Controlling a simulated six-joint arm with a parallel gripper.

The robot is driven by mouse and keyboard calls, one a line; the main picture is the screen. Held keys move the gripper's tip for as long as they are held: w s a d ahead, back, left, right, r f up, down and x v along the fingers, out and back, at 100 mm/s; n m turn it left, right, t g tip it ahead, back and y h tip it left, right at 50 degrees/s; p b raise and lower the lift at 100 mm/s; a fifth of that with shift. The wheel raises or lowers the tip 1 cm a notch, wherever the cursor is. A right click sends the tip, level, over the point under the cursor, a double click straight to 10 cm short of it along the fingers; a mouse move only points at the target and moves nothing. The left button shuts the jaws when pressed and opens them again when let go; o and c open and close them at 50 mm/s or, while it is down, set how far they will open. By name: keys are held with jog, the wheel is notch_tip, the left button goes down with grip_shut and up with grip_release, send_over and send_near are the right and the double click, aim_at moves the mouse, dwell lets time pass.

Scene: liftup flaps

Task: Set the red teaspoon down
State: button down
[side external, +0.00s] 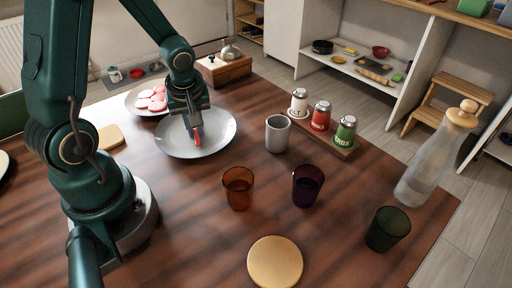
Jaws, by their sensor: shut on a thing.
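The red teaspoon (197,139) is a small red piece below my gripper (193,128). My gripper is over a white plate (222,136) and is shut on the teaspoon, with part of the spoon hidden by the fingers. The spoon hangs steeply, its lower end close to the plate's surface. I cannot tell whether it touches the plate.
Close behind is another plate (131,106) with pink and white round pieces. A grey cup (277,134), an orange glass (238,188), a purple glass (307,185) and a rack of shakers (338,151) stand to the right. A glass bottle (427,165) stands at the table's right edge.

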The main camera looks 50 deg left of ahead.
jog(key=shift+s+d+f, duration=0.1)
jog(key=shift+s+f, duration=0.1)
jog(key=shift+f, duration=0.7)
jog(key=c, duration=0.9)
grip_release()
jog(key=shift+r, duration=0.65)
jog(key=v, duration=1.2)
jog(key=shift+s+d+r+m+t+h, duration=0.5)
jog(key=shift+s+d+r+m+t, duration=0.3)
jog(key=shift+d+m, duration=1.25)
jog(key=shift+s+d+r+m+t+h, duration=0.55)
jog(key=shift+s+d+m, duration=0.35)
jog(key=shift+d+m, duration=1.1)
jog(key=shift+s+d+r+m+t+h, duration=0.65)
jog(key=shift+d+m, duration=0.75)
jog(key=shift+m, duration=1.25)
jog(key=shift+s+f, duration=0.1)
jog(key=shift+s, duration=0.1)
